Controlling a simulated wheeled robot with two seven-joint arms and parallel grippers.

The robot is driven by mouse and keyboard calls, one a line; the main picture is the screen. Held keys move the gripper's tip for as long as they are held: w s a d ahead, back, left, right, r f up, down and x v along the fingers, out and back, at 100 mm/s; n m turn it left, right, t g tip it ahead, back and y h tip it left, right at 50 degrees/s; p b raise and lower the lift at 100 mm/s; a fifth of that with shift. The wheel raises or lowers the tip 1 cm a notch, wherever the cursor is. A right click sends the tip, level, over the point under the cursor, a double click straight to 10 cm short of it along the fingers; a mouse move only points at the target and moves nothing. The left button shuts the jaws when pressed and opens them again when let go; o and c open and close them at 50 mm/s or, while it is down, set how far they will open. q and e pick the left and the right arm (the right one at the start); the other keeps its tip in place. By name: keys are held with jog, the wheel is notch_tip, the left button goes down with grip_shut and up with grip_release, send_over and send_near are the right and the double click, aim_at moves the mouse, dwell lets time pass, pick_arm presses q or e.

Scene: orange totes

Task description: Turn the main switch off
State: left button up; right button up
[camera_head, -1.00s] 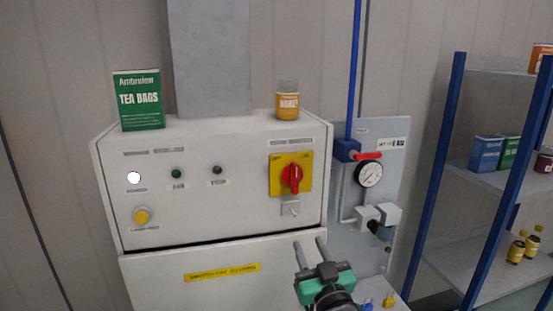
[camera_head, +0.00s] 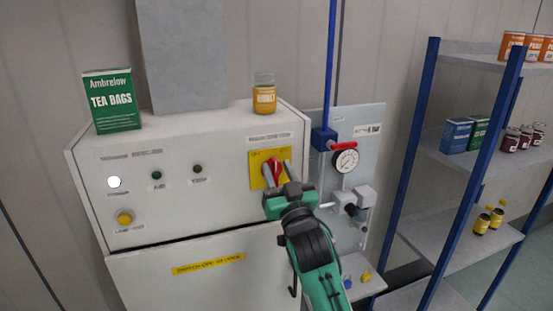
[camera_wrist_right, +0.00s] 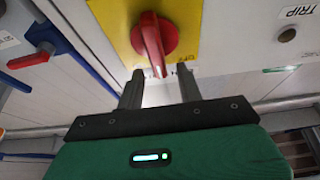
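The main switch is a red rotary handle (camera_head: 271,172) on a yellow plate (camera_head: 256,158), on the front of a white control cabinet (camera_head: 225,170). The red handle also shows in the right wrist view (camera_wrist_right: 153,42), just beyond my fingertips and roughly upright there. My right gripper (camera_head: 277,180) is in front of the switch, partly hiding the plate's lower right. In the right wrist view the right gripper (camera_wrist_right: 160,85) has its two fingers apart with nothing held between them; the handle's tip is near the gap. My left gripper is not in view.
A green tea box (camera_head: 112,102) and a honey jar (camera_head: 264,95) stand on the cabinet. A gauge (camera_head: 345,159) and red-handled valve (camera_head: 368,143) are on the panel to the right. A blue-posted shelf (camera_head: 470,145) stands further right.

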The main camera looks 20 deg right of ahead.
jog(key=shift+x, duration=0.85)
grip_shut()
